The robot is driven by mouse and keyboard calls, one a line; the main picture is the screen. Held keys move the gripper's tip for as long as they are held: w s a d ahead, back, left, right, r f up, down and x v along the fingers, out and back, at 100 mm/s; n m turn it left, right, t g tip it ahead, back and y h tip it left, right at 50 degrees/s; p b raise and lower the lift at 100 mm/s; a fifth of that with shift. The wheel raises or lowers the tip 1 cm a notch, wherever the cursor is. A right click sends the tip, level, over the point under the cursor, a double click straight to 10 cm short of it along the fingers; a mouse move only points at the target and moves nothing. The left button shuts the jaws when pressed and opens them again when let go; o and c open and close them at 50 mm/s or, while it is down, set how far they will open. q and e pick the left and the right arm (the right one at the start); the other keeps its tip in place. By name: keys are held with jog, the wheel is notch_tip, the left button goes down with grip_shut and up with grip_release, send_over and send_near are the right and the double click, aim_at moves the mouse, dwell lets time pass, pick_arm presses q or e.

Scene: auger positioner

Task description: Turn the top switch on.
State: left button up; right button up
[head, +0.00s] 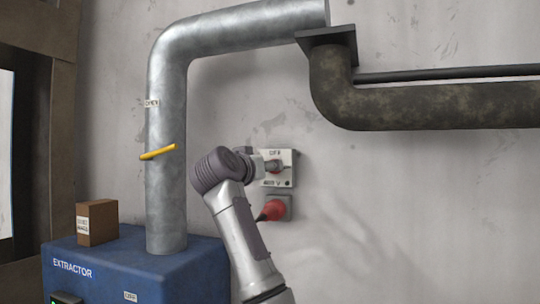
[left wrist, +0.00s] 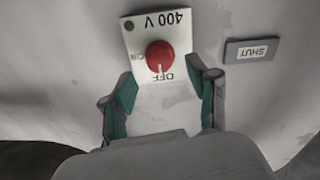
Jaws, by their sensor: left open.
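The top switch is a pale wall plate (head: 287,180) marked OFF above and 400 V below. In the left wrist view the plate (left wrist: 140,40) appears upside down, with a round red knob (left wrist: 159,56). The knob's white mark points to OFF; ON is lettered at its side. My left gripper (head: 262,165) is in front of the plate and partly hides the knob in the head view. In the left wrist view its teal-padded fingers (left wrist: 164,82) are open and empty, one on each side below the knob. I cannot tell whether they touch the plate. My right gripper is not in view.
A red plug (head: 271,210) sits in a grey socket just below the switch. A SHUT label (left wrist: 252,51) is on a nearby surface. A metal pipe (head: 167,200) with a yellow lever (head: 157,152) rises from the blue extractor (head: 120,265), left of my arm. A dark pipe (head: 440,106) runs along the upper right.

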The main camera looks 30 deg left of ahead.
pick_arm(q)
jog(key=shift+p+x, duration=0.75)
jog(key=shift+x, duration=1.1)
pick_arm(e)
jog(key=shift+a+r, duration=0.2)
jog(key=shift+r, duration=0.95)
pick_arm(q)
grip_shut()
